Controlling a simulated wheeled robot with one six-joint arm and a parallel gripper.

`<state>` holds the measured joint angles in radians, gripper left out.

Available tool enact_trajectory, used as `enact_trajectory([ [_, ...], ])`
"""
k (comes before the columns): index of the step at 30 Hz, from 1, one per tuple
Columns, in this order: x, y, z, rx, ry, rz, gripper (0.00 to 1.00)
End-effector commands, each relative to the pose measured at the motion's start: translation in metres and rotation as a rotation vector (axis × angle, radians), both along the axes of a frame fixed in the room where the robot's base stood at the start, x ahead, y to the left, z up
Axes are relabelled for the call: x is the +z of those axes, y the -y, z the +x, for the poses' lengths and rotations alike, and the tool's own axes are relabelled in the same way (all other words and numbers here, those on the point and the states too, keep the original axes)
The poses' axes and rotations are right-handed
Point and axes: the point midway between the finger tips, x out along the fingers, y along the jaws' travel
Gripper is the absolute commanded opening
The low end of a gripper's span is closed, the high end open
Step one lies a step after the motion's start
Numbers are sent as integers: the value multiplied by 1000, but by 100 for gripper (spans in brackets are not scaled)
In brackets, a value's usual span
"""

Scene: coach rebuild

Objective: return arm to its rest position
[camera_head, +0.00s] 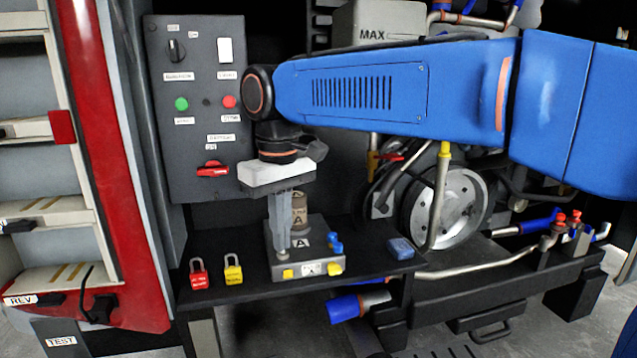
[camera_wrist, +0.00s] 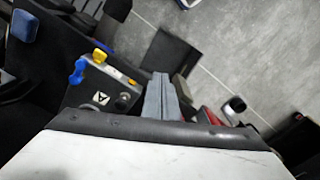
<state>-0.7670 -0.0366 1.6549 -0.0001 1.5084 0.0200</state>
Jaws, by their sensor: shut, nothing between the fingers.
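My gripper (camera_head: 283,245) hangs from the blue arm and points down in front of the dark shelf's grey box (camera_head: 308,263), which is marked A. Its grey fingers are together and hold nothing; they also show in the wrist view (camera_wrist: 161,97). A tan cylinder (camera_head: 300,209) marked A stands just behind the fingers, partly hidden by them. In the wrist view the grey box (camera_wrist: 98,88) lies to the left of the fingers. Whether the fingertips touch the box I cannot tell.
A red padlock (camera_head: 198,273) and a yellow padlock (camera_head: 233,270) stand on the shelf left of the box. A blue block (camera_head: 401,248) lies at its right. A grey control panel (camera_head: 193,120) rises behind. A red frame (camera_head: 110,170) stands at left, pipes and a wheel (camera_head: 462,207) at right.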

Motion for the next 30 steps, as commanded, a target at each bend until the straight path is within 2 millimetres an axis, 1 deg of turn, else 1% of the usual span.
enact_trajectory([
  [8,-4,43,1,-63,26,22,0],
  [11,-7,63,1,-94,39,33,0],
  [14,-12,89,-2,-133,55,45,0],
  [17,-19,121,-7,-186,78,61,0],
  [21,-36,174,-20,-276,120,85,0],
  [23,-44,195,-28,-314,139,94,0],
  [24,-50,209,-33,-340,152,100,0],
  [26,-59,228,-42,-379,172,108,0],
  [27,-66,241,-49,-404,186,113,0],
  [30,-84,269,-66,-467,219,124,0],
])
